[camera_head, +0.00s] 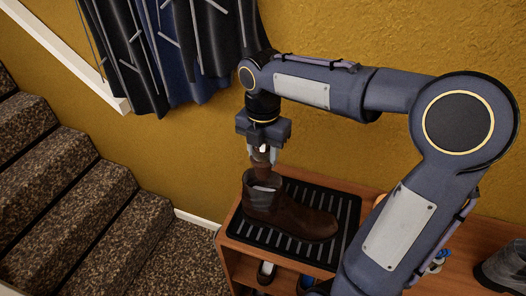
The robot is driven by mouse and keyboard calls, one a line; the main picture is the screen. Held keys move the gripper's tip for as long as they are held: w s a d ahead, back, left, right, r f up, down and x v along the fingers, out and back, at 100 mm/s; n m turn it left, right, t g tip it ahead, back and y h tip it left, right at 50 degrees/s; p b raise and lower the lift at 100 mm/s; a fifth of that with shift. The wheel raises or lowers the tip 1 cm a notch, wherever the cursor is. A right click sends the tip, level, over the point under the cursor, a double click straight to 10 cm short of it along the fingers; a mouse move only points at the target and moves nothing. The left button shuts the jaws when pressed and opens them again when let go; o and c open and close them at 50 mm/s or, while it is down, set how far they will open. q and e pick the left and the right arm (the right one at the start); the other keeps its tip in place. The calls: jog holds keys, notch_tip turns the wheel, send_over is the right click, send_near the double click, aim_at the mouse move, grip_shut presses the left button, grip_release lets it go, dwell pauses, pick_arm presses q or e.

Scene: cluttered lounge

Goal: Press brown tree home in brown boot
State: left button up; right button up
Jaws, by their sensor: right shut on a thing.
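A brown boot (290,212) stands upright on a black ribbed tray (335,205) on top of a wooden shoe rack, its toe to the right. My right gripper (263,152) points down over the boot's opening and is shut on the brown tree (261,162). The tree's upper part shows between the fingers. Its lower end is at the boot's opening, and I cannot tell how deep it sits. My left gripper is not in view.
The wooden rack (240,252) has shoes on its lower shelf. A dark shoe (506,268) is at the right edge. Dark coats (175,50) hang on the yellow wall behind. Carpeted stairs (80,200) are on the left. My right arm covers the rack's right part.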

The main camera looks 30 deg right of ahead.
aim_at(263, 172)
jog(key=shift+p, duration=0.4)
dwell(0.6)
jog(key=shift+f+b, duration=2.35)
jog(key=shift+f, duration=1.2)
jog(key=o, duration=1.2)
jog(key=shift+o, duration=0.2)
jog(key=shift+r+p, duration=0.3)
jog(key=shift+r, duration=3.65)
